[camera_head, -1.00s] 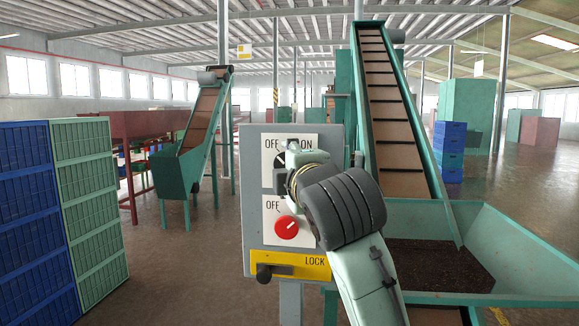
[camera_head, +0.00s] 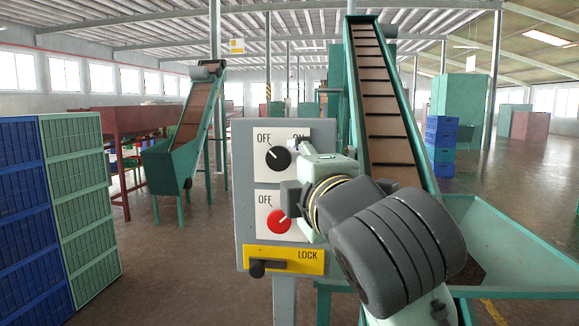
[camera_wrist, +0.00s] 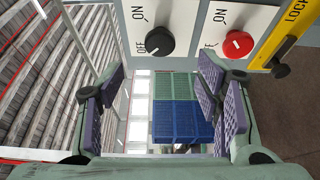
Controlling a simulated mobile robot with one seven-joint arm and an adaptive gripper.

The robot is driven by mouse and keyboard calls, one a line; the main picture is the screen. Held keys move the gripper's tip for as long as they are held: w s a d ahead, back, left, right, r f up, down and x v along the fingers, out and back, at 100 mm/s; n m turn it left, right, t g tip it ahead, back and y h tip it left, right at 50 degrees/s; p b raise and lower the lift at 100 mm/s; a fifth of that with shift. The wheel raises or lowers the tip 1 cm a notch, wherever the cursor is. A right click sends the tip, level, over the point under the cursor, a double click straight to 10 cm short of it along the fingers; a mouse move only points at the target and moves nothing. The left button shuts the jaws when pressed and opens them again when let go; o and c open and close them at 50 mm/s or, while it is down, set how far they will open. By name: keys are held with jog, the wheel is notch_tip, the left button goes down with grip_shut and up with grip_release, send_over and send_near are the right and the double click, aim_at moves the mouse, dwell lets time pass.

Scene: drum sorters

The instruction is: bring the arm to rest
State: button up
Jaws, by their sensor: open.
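A grey control box (camera_head: 243,180) stands in front of me in the head view. Its black knob (camera_head: 278,158) has its white mark toward OFF; it also shows in the wrist view (camera_wrist: 160,42). Below it is a red knob (camera_head: 278,221), with its mark up and right, also in the wrist view (camera_wrist: 239,44). A yellow LOCK plate (camera_head: 310,262) with a dark handle (camera_head: 258,268) is at the bottom. My gripper (camera_wrist: 162,88) is open and empty, its two padded fingers apart.
Blue and green stacked crates (camera_head: 85,200) stand at the left. A green hopper (camera_head: 520,250) and inclined conveyor (camera_head: 385,110) are close behind the box at right. Another conveyor (camera_head: 190,130) stands farther back. Open floor (camera_head: 190,270) lies between crates and box.

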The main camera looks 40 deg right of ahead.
jog(key=shift+s+a, duration=0.35)
jog(key=shift+s, duration=0.3)
jog(key=shift+w, duration=0.1)
